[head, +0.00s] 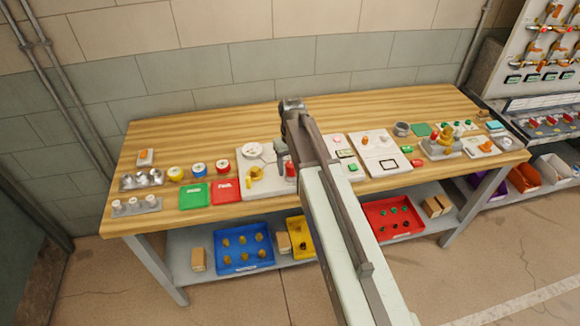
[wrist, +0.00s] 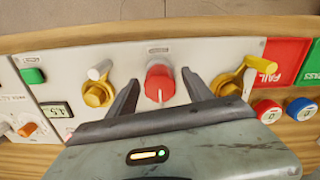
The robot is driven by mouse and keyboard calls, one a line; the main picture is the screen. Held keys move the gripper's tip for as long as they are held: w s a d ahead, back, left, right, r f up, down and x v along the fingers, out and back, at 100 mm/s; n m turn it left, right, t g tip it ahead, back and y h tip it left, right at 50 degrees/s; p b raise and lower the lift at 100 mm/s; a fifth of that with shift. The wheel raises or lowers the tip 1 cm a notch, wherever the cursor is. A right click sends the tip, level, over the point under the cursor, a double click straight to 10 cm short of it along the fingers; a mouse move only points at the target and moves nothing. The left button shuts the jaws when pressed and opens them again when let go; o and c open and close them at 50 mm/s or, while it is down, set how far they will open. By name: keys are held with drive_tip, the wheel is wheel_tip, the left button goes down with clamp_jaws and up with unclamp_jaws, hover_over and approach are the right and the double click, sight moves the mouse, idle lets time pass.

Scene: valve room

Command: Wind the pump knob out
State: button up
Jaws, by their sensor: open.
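The red knob (wrist: 160,83) sits on a white panel (wrist: 215,48) in the middle of the wrist view. A white pointer line marks its face, and a small label lies on the panel beyond it. My gripper (wrist: 160,78) is open, with one finger on each side of the knob. Gaps show between the fingers and the knob, so it is not gripped. In the head view the red knob (head: 291,170) shows just left of my arm, which hides part of the panel and my fingertips.
Yellow valves flank the knob: one with a white handle (wrist: 96,93) and one with a yellow lever (wrist: 228,85). Green (head: 194,195) and red (head: 226,189) trays lie left of the panel. More panels fill the bench's right side. Bins stand on the shelf below.

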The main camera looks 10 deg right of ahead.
sight(291, 167)
wheel_tip(291, 167, up, 8)
drive_tip(key=p, duration=0.7)
drive_tip(key=shift+p, duration=0.4)
drive_tip(key=shift+f, duration=0.15)
drive_tip(key=f+b, duration=0.1)
drive_tip(key=s+f+b, duration=0.1)
drive_tip(key=f+b, duration=0.1)
drive_tip(key=shift+s, duration=0.2)
drive_tip(key=s+f+b, duration=0.1)
drive_tip(key=s+b, duration=0.1)
drive_tip(key=s, duration=0.1)
drive_tip(key=shift+a+f, duration=0.15)
drive_tip(key=shift+f, duration=0.2)
drive_tip(key=s+f+m+b, duration=0.1)
drive_tip(key=s+m+b, duration=0.1)
drive_tip(key=s, duration=0.8)
drive_tip(key=shift+f, duration=0.4)
